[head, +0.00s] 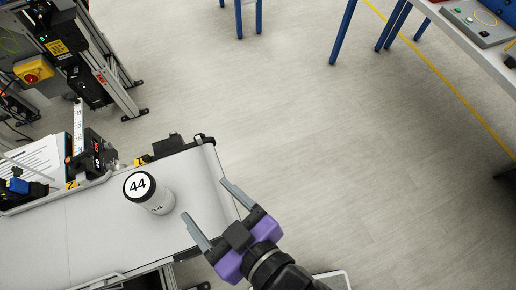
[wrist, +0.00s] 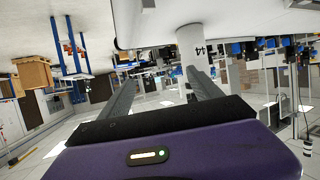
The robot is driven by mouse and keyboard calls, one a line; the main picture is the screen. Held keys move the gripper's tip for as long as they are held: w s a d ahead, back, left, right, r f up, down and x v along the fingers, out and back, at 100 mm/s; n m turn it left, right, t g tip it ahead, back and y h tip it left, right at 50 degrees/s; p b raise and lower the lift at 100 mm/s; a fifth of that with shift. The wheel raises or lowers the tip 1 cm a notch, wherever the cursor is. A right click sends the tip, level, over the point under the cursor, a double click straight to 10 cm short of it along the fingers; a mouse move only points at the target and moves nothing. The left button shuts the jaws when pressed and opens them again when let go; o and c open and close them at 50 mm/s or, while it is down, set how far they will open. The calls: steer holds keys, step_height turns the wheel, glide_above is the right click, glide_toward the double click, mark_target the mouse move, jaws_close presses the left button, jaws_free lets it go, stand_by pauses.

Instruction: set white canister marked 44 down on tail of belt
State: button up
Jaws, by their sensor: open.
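The white canister marked 44 (head: 155,199) stands upright on the white belt (head: 95,225), near the belt's rounded end at the right. The fingertips are apart from the canister, with a small gap in the head view.
A belt side rail with a dark block (head: 170,145) runs along the far edge. A measuring stick and black device (head: 90,155) sit at the left. A red-topped yellow switch (head: 34,70) is on the frame.

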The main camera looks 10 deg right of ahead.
steer(key=s+d+f+m+t+h, duration=0.1)
steer(key=s+d+f+m+h, duration=0.1)
steer(key=d, duration=0.6)
steer(key=s+d+f+m+t+h, duration=0.1)
steer(key=s+d+f, duration=0.1)
steer(key=d, duration=0.6)
steer(key=s+d+r+m+t+h, duration=0.1)
steer(key=s+d+m+h, duration=0.3)
steer(key=s+d, duration=0.4)
steer(key=shift+s+d+r+t+h, duration=0.35)
steer(key=shift+d+r, duration=0.3)
steer(key=shift+d, duration=0.3)
steer(key=shift+w, duration=0.15)
